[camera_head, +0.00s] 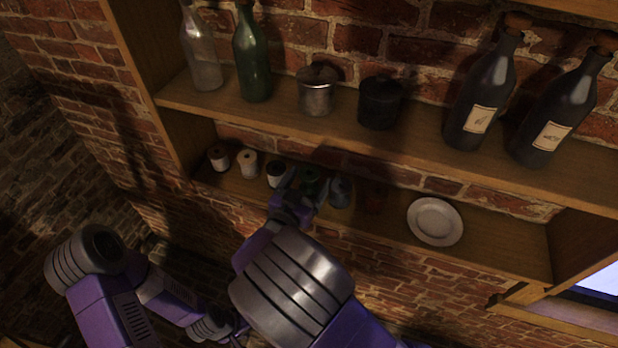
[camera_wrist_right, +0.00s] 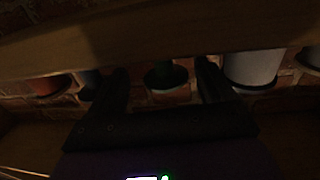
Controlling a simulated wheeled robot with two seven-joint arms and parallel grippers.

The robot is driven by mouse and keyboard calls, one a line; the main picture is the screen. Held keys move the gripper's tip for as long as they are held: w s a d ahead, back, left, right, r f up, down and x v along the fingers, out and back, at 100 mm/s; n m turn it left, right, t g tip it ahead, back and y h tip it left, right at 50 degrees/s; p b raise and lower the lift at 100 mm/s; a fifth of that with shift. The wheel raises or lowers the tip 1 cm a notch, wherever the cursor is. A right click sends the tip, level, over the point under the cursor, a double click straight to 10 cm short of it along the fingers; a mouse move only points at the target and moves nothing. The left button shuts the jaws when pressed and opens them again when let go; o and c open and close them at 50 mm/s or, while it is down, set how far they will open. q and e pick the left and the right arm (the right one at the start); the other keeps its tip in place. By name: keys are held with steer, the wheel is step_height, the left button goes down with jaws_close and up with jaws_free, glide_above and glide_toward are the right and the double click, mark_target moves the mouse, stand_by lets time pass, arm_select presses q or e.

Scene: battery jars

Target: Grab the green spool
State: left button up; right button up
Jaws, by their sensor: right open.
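The green spool (camera_head: 311,178) stands in the row on the lower shelf and is dark in shadow. In the right wrist view, which looks upside down, the green spool (camera_wrist_right: 168,74) shows between the two fingers. My right gripper (camera_head: 300,190) is open at the shelf's front, with its fingers partly covering the green spool in the head view. In the right wrist view my right gripper (camera_wrist_right: 163,78) has a finger on each side of it, and I cannot tell whether they touch. My left arm is low at the left; its jaws are too dark to read.
A dark-and-white spool (camera_head: 275,174) and a blue-grey spool (camera_head: 341,191) stand close on either side. Further along are a white spool (camera_head: 247,162), a reddish spool (camera_head: 374,198) and a white plate (camera_head: 435,221). Bottles and pots stand on the upper shelf (camera_head: 220,105) overhead.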

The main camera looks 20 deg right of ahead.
mark_target(312, 170)
steer(key=x, duration=0.4)
steer(key=shift+w+a+f, duration=0.15)
steer(key=shift+a+f, duration=0.05)
steer(key=shift+a, duration=0.05)
steer(key=c, duration=1)
steer(key=shift+r, duration=0.1)
